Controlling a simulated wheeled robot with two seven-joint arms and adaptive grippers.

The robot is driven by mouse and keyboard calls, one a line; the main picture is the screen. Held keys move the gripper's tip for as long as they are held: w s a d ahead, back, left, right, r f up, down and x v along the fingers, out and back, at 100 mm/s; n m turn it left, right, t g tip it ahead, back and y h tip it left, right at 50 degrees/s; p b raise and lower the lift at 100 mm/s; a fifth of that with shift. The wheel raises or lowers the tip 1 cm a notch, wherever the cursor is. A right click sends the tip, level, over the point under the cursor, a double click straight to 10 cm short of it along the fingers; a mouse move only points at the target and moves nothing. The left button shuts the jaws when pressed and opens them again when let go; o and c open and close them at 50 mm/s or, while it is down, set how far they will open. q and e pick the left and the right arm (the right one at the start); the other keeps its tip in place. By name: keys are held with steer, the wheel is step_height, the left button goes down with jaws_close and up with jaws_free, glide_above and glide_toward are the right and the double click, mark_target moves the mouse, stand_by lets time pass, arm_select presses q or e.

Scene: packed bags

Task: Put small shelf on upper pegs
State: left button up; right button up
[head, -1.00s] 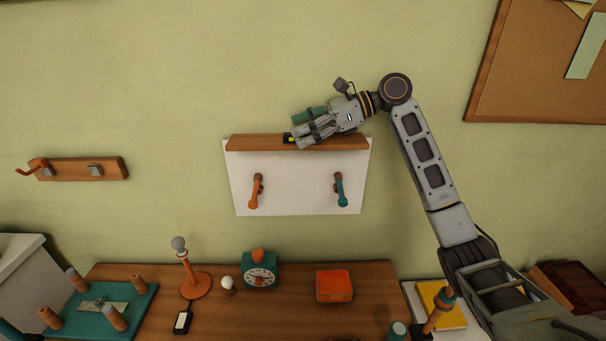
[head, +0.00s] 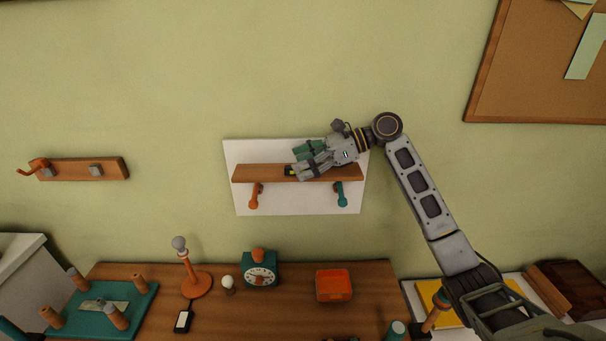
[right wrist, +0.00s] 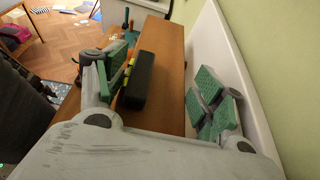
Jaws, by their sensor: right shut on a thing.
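The small shelf (head: 250,173) is a brown wooden plank, held roughly level in front of a white board on the wall. My right gripper (head: 299,169) is shut on it near its middle; the wrist view shows the green finger pads on either side of the plank (right wrist: 172,55). A black block with yellow-green marks (right wrist: 139,80) is at the plank's front side. An orange peg (head: 253,197) and a teal peg (head: 342,197) show just below the plank. Their upper ends are partly hidden, and I cannot tell whether the plank touches them. My left gripper is out of view.
A wooden hook rail (head: 82,169) hangs left of the board and a cork board (head: 545,70) at upper right. Below, a wooden table (head: 225,320) bears a teal clock (head: 261,270), an orange box (head: 334,285) and a teal peg base (head: 130,310).

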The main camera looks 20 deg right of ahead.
mark_target(345, 169)
steer(key=shift+f, duration=1.9)
steer(key=shift+f+p, duration=0.1)
steer(key=shift+p, duration=0.2)
steer(key=o, duration=0.9)
steer(key=shift+f, duration=0.1)
steer(key=shift+c, duration=0.2)
steer(key=shift+d+r, duration=0.2)
steer(key=b+v, duration=0.2)
steer(key=v, duration=0.9)
steer(key=shift+s+d+r, duration=0.1)
steer(key=shift+d+r, duration=0.1)
steer(key=shift+d, duration=0.05)
